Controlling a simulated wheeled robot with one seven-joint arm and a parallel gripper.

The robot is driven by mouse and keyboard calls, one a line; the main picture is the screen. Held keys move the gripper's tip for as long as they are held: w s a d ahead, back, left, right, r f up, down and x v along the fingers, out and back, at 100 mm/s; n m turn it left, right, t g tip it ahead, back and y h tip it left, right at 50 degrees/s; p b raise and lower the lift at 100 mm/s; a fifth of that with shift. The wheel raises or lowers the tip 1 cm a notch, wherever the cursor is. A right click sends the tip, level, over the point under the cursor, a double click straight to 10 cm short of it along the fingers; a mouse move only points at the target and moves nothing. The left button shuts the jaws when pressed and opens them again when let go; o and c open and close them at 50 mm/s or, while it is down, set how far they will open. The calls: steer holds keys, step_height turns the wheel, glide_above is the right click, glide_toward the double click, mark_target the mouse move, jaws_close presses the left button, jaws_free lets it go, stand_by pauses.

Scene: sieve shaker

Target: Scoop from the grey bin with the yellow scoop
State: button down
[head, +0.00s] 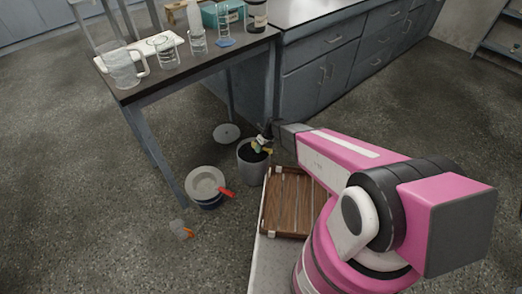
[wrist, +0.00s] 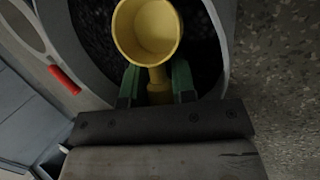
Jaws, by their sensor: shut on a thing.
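The grey bin (head: 250,172) stands on the floor in the head view, left of a wooden crate. Its rim (wrist: 88,62) curves around dark granular contents (wrist: 200,45) in the wrist view. The yellow scoop (wrist: 150,35) has a round bowl that looks empty and lies over the bin's opening in the wrist view. My gripper (wrist: 157,85) has green fingers shut on the scoop's handle. In the head view my gripper (head: 262,148) is at the bin's mouth, and the scoop shows only as a small yellow patch. Whether the bowl touches the contents I cannot tell.
A sieve (head: 205,180) with a red handle sits on a dark bucket left of the bin. A wooden crate (head: 267,215) stands close on the right. A round lid (head: 227,133) lies behind. A table (head: 130,92) with glassware stands above left. Open floor lies at far left.

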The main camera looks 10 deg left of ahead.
steer(key=shift+s+a+r+t+h, duration=0.1)
steer(key=shift+s+r+t+h, duration=0.1)
steer(key=shift+r+t+h, duration=0.5)
steer(key=shift+s+a+r+t+h, duration=0.15)
steer(key=shift+r+t+h, duration=0.15)
steer(key=shift+r, duration=0.65)
steer(key=shift+s+d+r+t+h, duration=0.1)
steer(key=shift+s+r+t+h, duration=0.1)
steer(key=shift+r+t+h, duration=0.4)
steer(key=shift+r, duration=0.3)
